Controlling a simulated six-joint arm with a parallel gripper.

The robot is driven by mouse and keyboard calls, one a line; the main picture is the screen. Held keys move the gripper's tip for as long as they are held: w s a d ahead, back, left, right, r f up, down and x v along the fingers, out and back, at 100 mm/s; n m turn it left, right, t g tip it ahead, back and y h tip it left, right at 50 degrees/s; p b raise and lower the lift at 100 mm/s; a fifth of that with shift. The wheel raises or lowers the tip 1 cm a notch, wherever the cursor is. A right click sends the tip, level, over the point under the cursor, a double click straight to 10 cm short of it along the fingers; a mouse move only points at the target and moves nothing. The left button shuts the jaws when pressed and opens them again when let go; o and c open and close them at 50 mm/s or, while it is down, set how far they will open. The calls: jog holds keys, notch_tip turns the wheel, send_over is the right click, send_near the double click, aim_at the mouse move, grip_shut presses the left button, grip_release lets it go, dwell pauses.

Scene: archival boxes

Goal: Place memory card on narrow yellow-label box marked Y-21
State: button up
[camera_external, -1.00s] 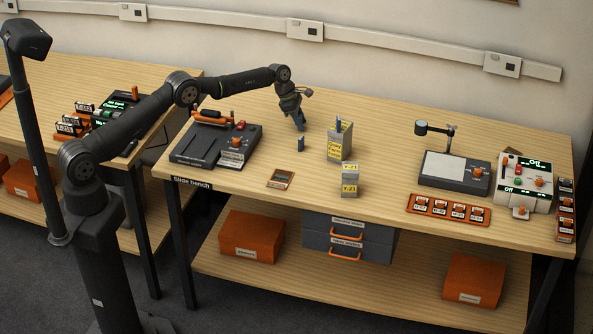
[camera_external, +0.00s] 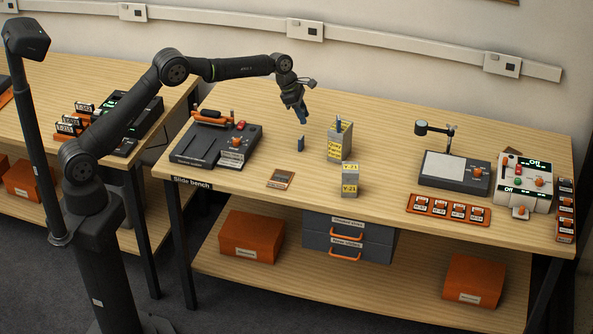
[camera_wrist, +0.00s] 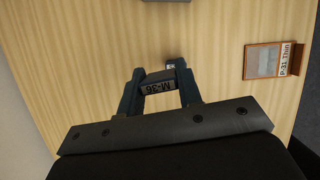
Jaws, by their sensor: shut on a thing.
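My gripper (camera_external: 302,119) is shut on a small dark memory card, above the table and clear of it. In the wrist view the card (camera_wrist: 158,82) sits between the blue fingers, its end label reading M-36. A short grey box (camera_external: 350,182) with yellow labels that seem to read Y-21 stands to the right and nearer the front. Its top looks bare. A taller grey box (camera_external: 334,149) with yellow writing stands behind it, a blue piece showing at its top. My gripper is left of both boxes and above them.
A small blue piece (camera_external: 300,144) stands on the table below my gripper. A framed slide (camera_external: 281,179) lies near the front edge; it shows in the wrist view (camera_wrist: 272,61), marked P-31 Thin. A dark device (camera_external: 215,146) is at left.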

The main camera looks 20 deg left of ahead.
jog(key=s+d+r, duration=0.4)
jog(key=s+d, duration=0.3)
jog(key=s, duration=0.3)
jog(key=s+d+r+m, duration=0.1)
jog(key=s+d+r, duration=0.2)
jog(key=s+d, duration=0.6)
jog(key=s+d+r, duration=0.4)
jog(key=s+d, duration=0.1)
jog(key=s, duration=0.7)
send_over(355, 168)
jog(key=a, duration=0.2)
jog(key=f, duration=0.7)
jog(key=shift+w+d, duration=0.1)
jog(key=shift+d, duration=0.1)
jog(key=shift+f, duration=1.95)
jog(key=o, duration=0.5)
jog(key=shift+f, duration=0.15)
jog(key=o, duration=0.5)
jog(key=shift+c, duration=0.2)
jog(key=v, duration=1.2)
jog(key=shift+w, duration=0.2)
